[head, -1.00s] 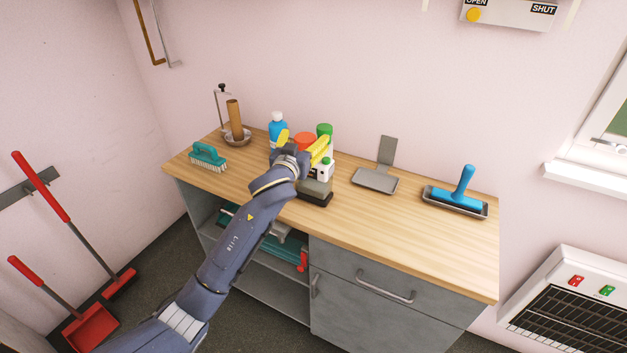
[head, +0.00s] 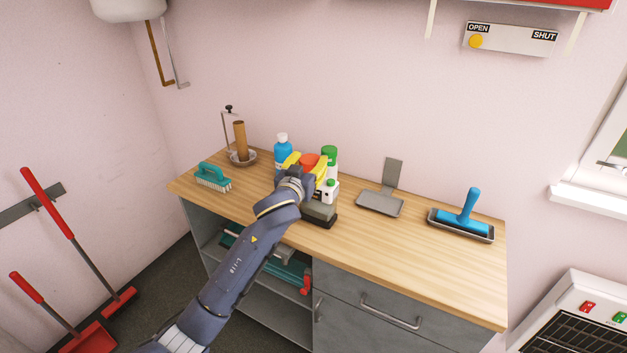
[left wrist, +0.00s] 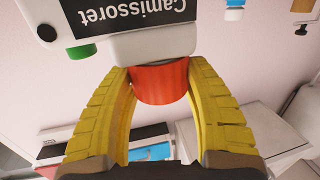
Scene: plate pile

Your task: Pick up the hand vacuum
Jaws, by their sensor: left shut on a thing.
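My left gripper (head: 306,164) reaches over the middle of the wooden counter. Its two yellow fingers stand on either side of a red cap (head: 309,159). In the left wrist view the fingers (left wrist: 160,85) close around this red cap, at the end of a white container (left wrist: 155,43) with a dark "Camissoret" label. The container appears to stand among the bottles, mostly hidden by my wrist. I cannot single out a hand vacuum with certainty. An olive and black block (head: 319,214) sits just in front of the bottles, partly behind my wrist. My right gripper is not in view.
A blue bottle (head: 282,145) and a green-capped bottle (head: 329,154) crowd the gripper. A teal brush (head: 212,177) and a roll holder (head: 240,142) stand left. A grey pan (head: 379,203) and a blue roller (head: 470,207) lie right. The counter's front right (head: 420,275) is clear.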

